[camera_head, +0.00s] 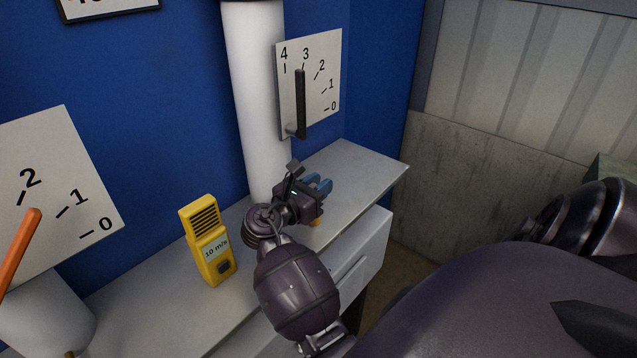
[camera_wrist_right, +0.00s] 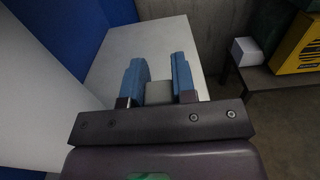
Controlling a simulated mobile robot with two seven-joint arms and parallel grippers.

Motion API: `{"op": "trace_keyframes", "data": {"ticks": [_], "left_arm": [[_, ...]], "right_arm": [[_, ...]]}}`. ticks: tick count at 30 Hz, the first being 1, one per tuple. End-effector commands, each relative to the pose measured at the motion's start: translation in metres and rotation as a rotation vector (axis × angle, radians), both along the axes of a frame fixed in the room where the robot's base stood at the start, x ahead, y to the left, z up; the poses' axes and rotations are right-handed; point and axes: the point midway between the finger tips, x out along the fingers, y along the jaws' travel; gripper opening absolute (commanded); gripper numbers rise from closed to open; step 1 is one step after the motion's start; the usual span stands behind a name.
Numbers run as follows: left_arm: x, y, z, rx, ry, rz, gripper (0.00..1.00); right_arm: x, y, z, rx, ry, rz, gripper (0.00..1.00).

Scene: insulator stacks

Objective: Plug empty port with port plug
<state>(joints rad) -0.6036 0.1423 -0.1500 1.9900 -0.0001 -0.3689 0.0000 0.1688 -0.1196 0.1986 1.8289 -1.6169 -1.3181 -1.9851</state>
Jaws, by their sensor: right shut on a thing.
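My right gripper (camera_head: 320,184) is over the grey counter, near the foot of the white vertical pipe (camera_head: 258,95). In the right wrist view, its blue fingers (camera_wrist_right: 158,66) are shut on a small grey block (camera_wrist_right: 158,92), which sits between them near their base. I cannot tell for sure that this block is the port plug. The fingertips point along the bare counter top. A small orange bit (camera_head: 315,222) shows just below the gripper in the head view. I cannot make out an empty port. My left gripper is not in view.
A yellow meter (camera_head: 207,240) reading 10 m/s stands on the counter (camera_head: 365,165). A dark lever (camera_head: 300,103) is on the numbered plate behind. An orange lever (camera_head: 18,255) is at left. A yellow box (camera_wrist_right: 300,45) and white box (camera_wrist_right: 247,51) are at right.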

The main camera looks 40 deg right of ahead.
Motion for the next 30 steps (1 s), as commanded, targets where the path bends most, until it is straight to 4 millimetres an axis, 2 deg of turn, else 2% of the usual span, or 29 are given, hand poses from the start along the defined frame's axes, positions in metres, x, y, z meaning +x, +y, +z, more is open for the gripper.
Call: {"op": "trace_keyframes", "data": {"ticks": [9,21,30], "left_arm": [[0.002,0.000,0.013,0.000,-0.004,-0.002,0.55],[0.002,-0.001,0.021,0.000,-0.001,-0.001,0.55],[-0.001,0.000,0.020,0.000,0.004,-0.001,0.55]], "right_arm": [[0.000,0.000,0.010,-0.001,-0.004,0.000,0.01],[0.001,0.000,0.024,-0.001,-0.006,0.000,0.01],[0.001,0.000,0.025,-0.001,-0.006,0.000,0.01]]}}
